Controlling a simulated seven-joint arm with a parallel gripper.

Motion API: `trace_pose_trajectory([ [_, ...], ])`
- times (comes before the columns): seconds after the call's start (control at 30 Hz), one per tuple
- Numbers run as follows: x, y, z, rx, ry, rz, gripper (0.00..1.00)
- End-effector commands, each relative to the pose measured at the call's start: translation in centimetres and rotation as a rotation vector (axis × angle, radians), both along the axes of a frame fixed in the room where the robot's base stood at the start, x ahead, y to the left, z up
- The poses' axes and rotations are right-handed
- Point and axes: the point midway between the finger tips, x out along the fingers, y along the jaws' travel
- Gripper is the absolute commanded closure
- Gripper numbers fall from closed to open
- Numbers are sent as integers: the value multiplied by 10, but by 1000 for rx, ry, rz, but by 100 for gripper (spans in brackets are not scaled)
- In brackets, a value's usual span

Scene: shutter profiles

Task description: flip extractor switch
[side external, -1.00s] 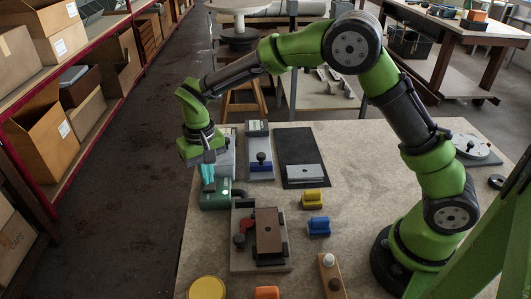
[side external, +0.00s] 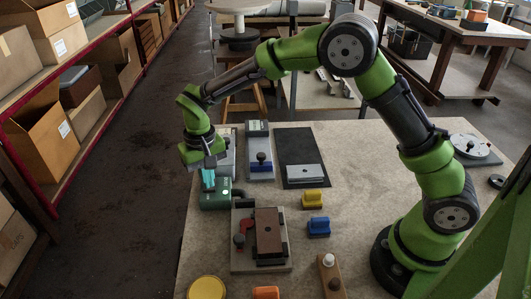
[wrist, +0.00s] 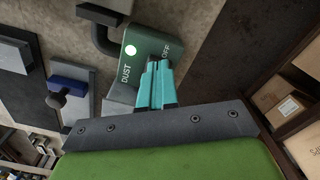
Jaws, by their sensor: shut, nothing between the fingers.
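The extractor switch is a green box (side external: 217,199) at the left edge of the table, with a dark pipe on its right. In the wrist view the box (wrist: 146,46) carries the words DUST and OFF and a bright white round spot (wrist: 131,50). My gripper (side external: 208,187) has teal fingers pressed together and empty, pointing down at the box's left part. In the wrist view the fingertips (wrist: 158,66) overlap the box's edge near OFF. They hide any lever there. I cannot tell whether they touch it.
A grey plate with a brown block (side external: 267,231) and red and black knobs stands just in front. A grey unit with a blue-and-black knob (side external: 260,162) and a black mat (side external: 293,148) lie behind. Yellow (side external: 313,198) and blue (side external: 319,227) pieces sit to the right.

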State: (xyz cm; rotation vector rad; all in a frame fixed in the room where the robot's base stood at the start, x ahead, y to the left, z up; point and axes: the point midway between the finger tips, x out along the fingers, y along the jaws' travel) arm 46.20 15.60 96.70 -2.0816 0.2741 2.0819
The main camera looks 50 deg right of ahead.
Motion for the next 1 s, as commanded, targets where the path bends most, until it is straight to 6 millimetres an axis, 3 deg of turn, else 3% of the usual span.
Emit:
trace_pose_trajectory([
  [1.0, 0, 0, -16, -1, 0, 0, 100],
])
